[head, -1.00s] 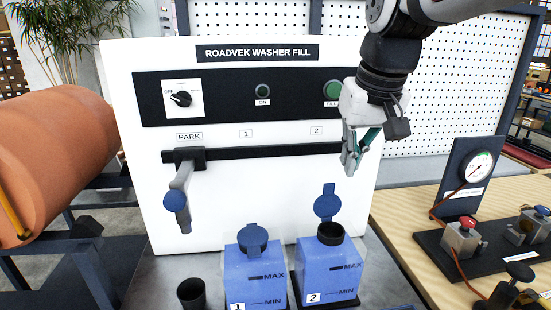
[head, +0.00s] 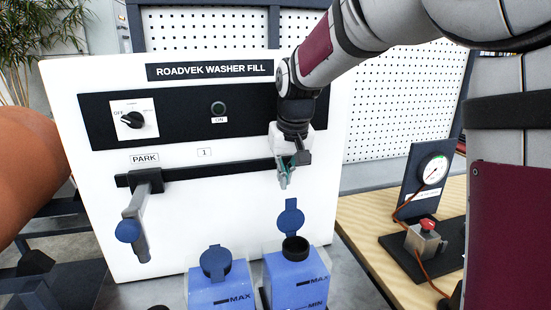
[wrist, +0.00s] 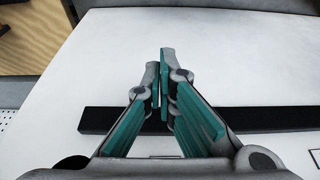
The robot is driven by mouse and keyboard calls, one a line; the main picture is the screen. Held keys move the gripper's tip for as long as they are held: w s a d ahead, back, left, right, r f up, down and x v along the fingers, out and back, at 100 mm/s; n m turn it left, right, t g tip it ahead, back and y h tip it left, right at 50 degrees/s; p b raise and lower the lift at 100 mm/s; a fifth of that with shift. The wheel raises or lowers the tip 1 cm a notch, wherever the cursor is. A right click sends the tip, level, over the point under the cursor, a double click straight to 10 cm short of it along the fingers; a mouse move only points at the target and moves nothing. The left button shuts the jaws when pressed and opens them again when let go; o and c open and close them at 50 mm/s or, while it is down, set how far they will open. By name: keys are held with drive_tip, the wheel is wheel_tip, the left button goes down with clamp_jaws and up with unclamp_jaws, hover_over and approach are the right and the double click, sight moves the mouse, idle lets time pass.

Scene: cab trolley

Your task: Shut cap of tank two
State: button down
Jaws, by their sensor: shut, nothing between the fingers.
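Tank two (head: 297,277) is a blue box-shaped tank at the bottom middle of the head view. Its round blue cap (head: 291,218) stands upright, hinged open behind the dark open neck (head: 295,248). My gripper (head: 285,182) is above and a little behind the raised cap in the picture, in front of the white panel. It is shut with nothing held. In the wrist view the teal-padded fingers (wrist: 162,78) are together at their tips, pointing toward the white panel and black rail. The tank and cap do not show in the wrist view.
Tank one (head: 220,286) stands to the left with its blue cap (head: 215,262) over its neck. A parked nozzle arm (head: 136,225) hangs from the black rail (head: 225,170) at the left. A bench with a gauge (head: 433,170) is on the right.

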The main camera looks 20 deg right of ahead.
sight(291, 215)
drive_tip(key=s, duration=0.2)
drive_tip(key=s+p, duration=0.1)
drive_tip(key=shift+s+f, duration=0.3)
drive_tip(key=shift+s, duration=0.1)
drive_tip(key=shift+s+d+b, duration=0.1)
drive_tip(key=shift+b, duration=0.2)
